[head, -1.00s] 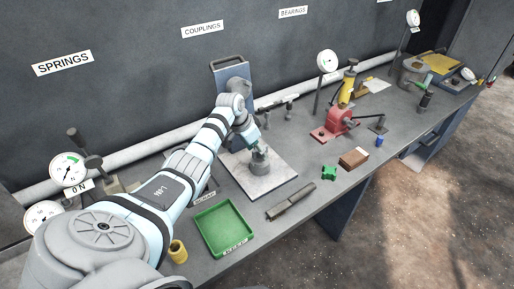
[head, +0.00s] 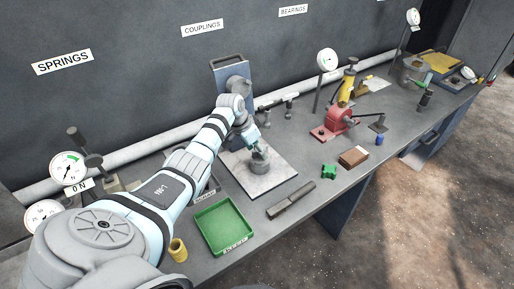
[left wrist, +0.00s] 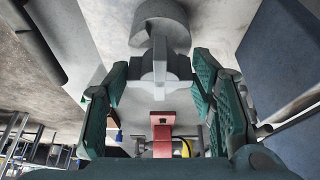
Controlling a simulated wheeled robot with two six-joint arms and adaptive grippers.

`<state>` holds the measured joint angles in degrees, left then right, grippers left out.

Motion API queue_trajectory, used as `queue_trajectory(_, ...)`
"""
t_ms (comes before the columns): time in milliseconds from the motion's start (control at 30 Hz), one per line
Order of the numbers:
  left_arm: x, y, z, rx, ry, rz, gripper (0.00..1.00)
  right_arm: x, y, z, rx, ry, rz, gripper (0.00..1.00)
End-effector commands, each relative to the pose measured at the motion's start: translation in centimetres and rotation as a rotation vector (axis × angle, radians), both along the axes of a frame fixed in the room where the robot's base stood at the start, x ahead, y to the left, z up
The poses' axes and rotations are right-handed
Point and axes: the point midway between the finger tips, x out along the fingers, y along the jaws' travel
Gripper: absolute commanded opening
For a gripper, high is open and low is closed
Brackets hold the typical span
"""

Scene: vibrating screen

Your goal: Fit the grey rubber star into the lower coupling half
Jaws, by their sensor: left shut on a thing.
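The lower coupling half (head: 259,181) is a grey cylinder standing on a pale square plate (head: 284,182). In the left wrist view a grey round body, apparently the coupling half (left wrist: 160,14), shows at the top. My left gripper (head: 256,150) is directly above the coupling half, fingers angled down. In the left wrist view its teal fingers (left wrist: 160,80) are shut on the grey rubber star (left wrist: 160,68), whose lobes show between them. The star is right by the coupling half; whether they touch or the lobes line up with the gaps is not clear. My right gripper is not in view.
A dark grey bar (head: 291,201) and a green star-shaped part (head: 329,171) lie to the right. A blue upright stand (head: 233,75) rises behind.

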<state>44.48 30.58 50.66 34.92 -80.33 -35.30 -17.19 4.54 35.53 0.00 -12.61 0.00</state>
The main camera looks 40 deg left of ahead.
Motion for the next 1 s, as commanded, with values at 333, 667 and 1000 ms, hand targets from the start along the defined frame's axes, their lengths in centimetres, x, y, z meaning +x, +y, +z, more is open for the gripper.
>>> queue_trajectory(333, 0.0, 0.0, -1.0, 0.0, 0.0, 0.0, 0.25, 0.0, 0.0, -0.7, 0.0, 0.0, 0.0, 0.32)
queue_trajectory(667, 0.0, 0.0, -1.8, -0.001, 0.001, 0.0, 0.25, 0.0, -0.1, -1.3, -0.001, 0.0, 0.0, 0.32)
queue_trajectory(1000, 0.0, 0.0, -2.0, 0.0, 0.0, 0.0, 0.74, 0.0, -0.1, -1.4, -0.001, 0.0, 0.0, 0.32)
